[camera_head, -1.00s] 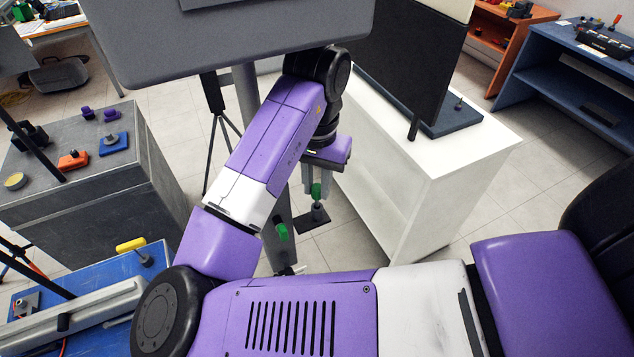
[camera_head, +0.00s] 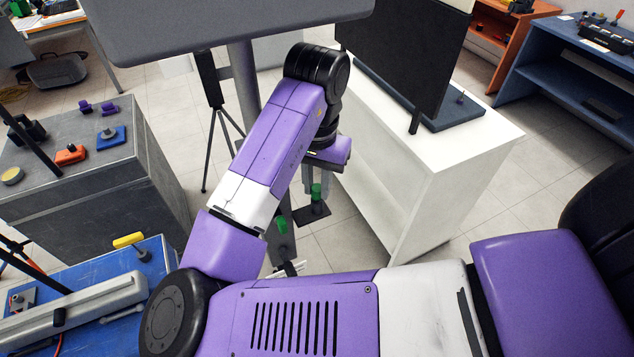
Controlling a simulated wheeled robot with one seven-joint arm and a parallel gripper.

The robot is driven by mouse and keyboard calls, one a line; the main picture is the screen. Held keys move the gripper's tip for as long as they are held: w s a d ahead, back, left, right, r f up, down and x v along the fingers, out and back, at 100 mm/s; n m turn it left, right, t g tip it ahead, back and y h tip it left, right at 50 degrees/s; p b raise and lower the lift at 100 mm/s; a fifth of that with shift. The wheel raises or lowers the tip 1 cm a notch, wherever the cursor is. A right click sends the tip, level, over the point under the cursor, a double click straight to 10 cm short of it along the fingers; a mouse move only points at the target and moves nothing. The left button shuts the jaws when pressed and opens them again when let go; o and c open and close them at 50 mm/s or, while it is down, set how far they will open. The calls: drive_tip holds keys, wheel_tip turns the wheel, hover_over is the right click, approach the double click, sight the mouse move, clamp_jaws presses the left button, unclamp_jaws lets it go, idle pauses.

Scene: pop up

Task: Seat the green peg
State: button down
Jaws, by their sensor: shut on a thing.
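A green peg (camera_head: 316,192) is between the fingers of my gripper (camera_head: 316,183), which hangs below the purple wrist and is shut on it. Just below it is a small grey round part on a dark flat plate (camera_head: 313,214). The peg's lower end appears close to that part; I cannot tell whether they touch. A second green piece (camera_head: 282,223) stands to the left, partly hidden by my forearm, with a dark part below it.
A white cabinet (camera_head: 470,140) with a dark panel (camera_head: 405,60) stands close on the right. A grey crate-like block (camera_head: 90,190) with small coloured pieces and a blue table (camera_head: 150,285) with a yellow-handled piece (camera_head: 128,240) are left. A grey post rises behind my arm.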

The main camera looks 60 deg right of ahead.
drive_tip(key=shift+f+b, duration=0.3)
drive_tip(key=shift+f, duration=0.3)
drive_tip(key=c, duration=1.2)
unclamp_jaws()
drive_tip(key=shift+o, duration=0.2)
